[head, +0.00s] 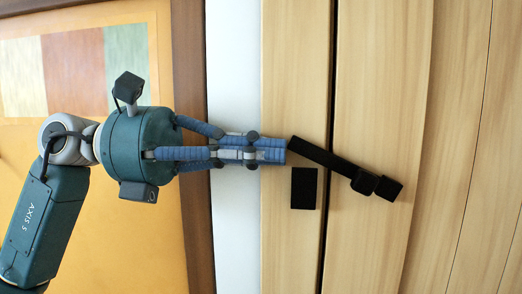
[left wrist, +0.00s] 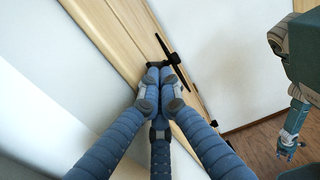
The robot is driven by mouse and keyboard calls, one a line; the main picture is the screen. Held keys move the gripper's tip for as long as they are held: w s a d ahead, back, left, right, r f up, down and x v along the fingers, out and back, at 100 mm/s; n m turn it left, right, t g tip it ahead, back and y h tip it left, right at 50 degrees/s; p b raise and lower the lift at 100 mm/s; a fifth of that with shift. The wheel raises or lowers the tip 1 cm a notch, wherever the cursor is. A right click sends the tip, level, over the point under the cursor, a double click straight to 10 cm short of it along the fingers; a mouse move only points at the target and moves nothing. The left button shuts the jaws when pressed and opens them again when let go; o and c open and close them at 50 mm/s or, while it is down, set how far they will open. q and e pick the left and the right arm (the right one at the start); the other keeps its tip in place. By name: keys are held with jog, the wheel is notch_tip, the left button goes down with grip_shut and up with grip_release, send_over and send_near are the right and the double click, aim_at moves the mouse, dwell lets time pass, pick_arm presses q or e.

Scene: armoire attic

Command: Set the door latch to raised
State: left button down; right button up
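The door latch (head: 325,158) is a black bar with a blocky pivot end at its right, mounted on a pale wooden door. It slants up to the left across the dark seam, and its free left end sits above a black catch block (head: 304,188), apart from it. My left gripper (head: 284,150) has its blue fingers together, with the tips right beside the latch's free end; contact is unclear. In the left wrist view the fingertips point at the latch (left wrist: 172,58). My right gripper (left wrist: 288,149) shows small at the right edge of the left wrist view, its fingers too small to judge.
The wooden door panels (head: 385,90) fill the right of the head view. A white strip (head: 234,60) and brown frame (head: 188,60) lie left of them. A picture with coloured panels (head: 75,70) is at upper left. The wooden floor (left wrist: 262,150) is clear.

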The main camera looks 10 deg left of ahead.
pick_arm(q)
jog(key=f+b, duration=0.1)
jog(key=f, duration=0.1)
jog(key=a+f+b, duration=0.1)
jog(key=f+b, duration=0.1)
jog(key=shift+f+b, duration=0.1)
jog(key=shift+b, duration=0.2)
jog(key=a+r+b, duration=0.2)
jog(key=a+b, duration=0.1)
jog(key=a, duration=0.7)
jog(key=shift+a+r, duration=0.25)
jog(key=shift+r, duration=0.1)
notch_tip(320, 180, down, 13)
jog(key=d+h+b, duration=0.1)
jog(key=h+b, duration=0.2)
jog(key=b, duration=0.8)
jog(key=shift+s+d+b, duration=0.15)
jog(key=shift+d+b, duration=0.15)
jog(key=shift+d, duration=0.05)
jog(key=shift+r, duration=0.1)
